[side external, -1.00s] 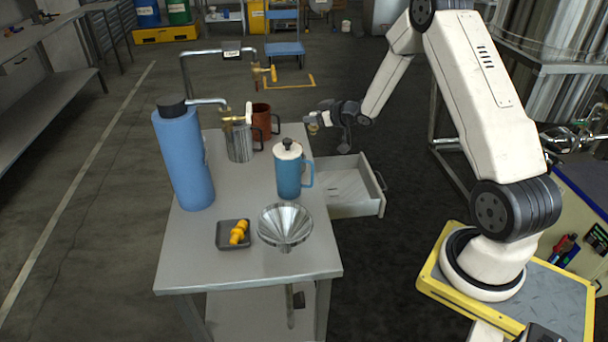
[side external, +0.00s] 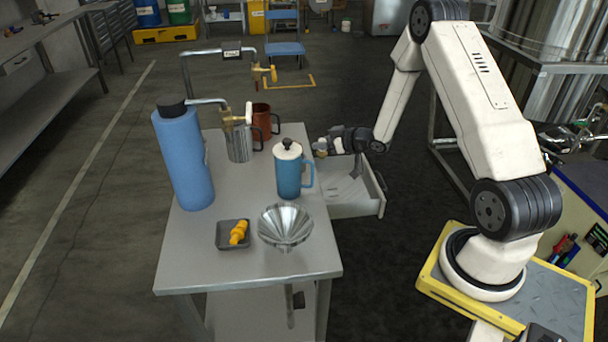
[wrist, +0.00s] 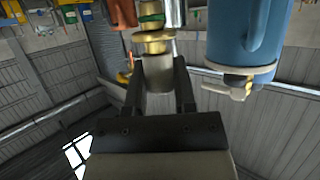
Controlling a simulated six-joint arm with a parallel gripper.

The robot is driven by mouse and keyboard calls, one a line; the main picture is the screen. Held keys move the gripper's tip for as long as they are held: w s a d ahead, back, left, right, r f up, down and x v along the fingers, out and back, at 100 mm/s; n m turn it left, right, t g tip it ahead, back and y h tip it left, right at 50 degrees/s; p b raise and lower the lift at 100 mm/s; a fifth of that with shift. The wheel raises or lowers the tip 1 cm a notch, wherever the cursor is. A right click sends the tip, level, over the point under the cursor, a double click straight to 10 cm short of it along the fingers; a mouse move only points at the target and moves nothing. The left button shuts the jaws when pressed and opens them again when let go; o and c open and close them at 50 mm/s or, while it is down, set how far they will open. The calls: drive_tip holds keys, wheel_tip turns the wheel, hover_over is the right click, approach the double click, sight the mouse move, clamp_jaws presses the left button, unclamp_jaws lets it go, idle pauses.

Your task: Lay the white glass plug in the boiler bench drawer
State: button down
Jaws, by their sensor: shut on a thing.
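The white glass plug (wrist: 158,74) is a pale grey-white cylinder with a brass stepped end and a green ring. In the wrist view it sits between the two dark fingers of my gripper (side external: 323,148), which is shut on it. The boiler bench drawer (side external: 376,207) is pulled open at the right of the bench. Its floor is pale and looks bare where visible. My gripper is above the drawer's back part, just right of the blue pot, and covers part of the drawer.
The blue lidded pot (side external: 288,176) stands close left of my gripper, its handle toward the drawer. A steel mug (side external: 239,150), red mug (side external: 260,130), tall blue bottle (side external: 183,165), funnel (side external: 285,225) and dark tray (side external: 224,242) with a yellow plug are on the bench (side external: 215,268).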

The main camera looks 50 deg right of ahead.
drive_tip(key=shift+s+a+f+n+g+y, duration=0.7)
drive_tip(key=shift+s+a+f+n+y, duration=1.5)
drive_tip(key=shift+s+a, duration=1.35)
drive_tip(key=w+a+r+m+h, duration=0.2)
drive_tip(key=w+a+r+h, duration=0.1)
drive_tip(key=a+r, duration=0.3)
drive_tip(key=w+a+r+m+t+h, duration=0.1)
drive_tip(key=w+a+r+m+h, duration=0.1)
drive_tip(key=a+r, duration=0.5)
drive_tip(key=w+a+m, duration=0.1)
drive_tip(key=w+a, duration=0.1)
drive_tip(key=a, duration=0.1)
drive_tip(key=shift+w+r+m+t+h, duration=0.2)
drive_tip(key=shift+m+t+h, duration=0.1)
drive_tip(key=shift+h, duration=0.1)
